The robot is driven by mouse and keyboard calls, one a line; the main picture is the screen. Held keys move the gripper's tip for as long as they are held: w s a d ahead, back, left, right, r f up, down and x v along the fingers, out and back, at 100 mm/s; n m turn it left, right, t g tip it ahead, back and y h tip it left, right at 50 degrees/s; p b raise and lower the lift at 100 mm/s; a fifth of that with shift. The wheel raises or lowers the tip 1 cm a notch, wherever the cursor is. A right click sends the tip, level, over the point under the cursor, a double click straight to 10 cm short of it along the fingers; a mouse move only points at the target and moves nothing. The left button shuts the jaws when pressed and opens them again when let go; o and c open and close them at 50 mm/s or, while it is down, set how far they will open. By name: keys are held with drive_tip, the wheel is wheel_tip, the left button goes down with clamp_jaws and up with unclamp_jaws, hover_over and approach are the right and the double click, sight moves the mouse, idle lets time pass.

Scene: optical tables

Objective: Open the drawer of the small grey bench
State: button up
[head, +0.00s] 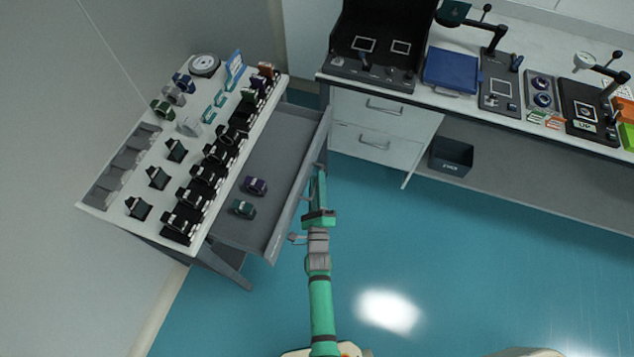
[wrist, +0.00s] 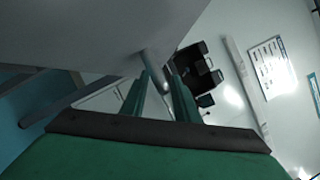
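The small grey bench (head: 88,207) stands at the left in the head view, its light top full of small items. Its drawer (head: 262,165) is pulled well out to the right, showing a grey inside. My gripper (head: 319,178) is at the outer side of the drawer front. In the wrist view its two green fingers (wrist: 162,88) are close together around a grey bar, the drawer handle (wrist: 152,64). The contact at the fingertips is partly hidden.
A long bench (head: 470,112) with instruments and its own closed drawers (head: 377,120) stands at the back right, close to the open drawer's far corner. A dark bin (head: 451,156) sits below it. Blue floor (head: 450,250) is clear on the right.

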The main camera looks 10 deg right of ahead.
drive_tip(key=shift+s, duration=0.1)
drive_tip(key=v, duration=1)
drive_tip(key=shift+s, duration=0.3)
drive_tip(key=shift+f, duration=0.15)
drive_tip(key=s+a+r+n+g+y, duration=0.1)
drive_tip(key=s+a+r+n, duration=0.15)
drive_tip(key=s+n, duration=0.5)
drive_tip(key=s+a+r+n+g+y, duration=0.15)
drive_tip(key=s+r+n, duration=0.25)
drive_tip(key=s+n, duration=0.4)
drive_tip(key=s+a+r+n+g+y, duration=0.1)
drive_tip(key=s+a+r+n+g, duration=0.1)
drive_tip(key=s+r+n, duration=0.8)
drive_tip(key=shift+s+a+r+n, duration=0.35)
drive_tip(key=shift+s+a+r, duration=0.2)
drive_tip(key=shift+a, duration=0.15)
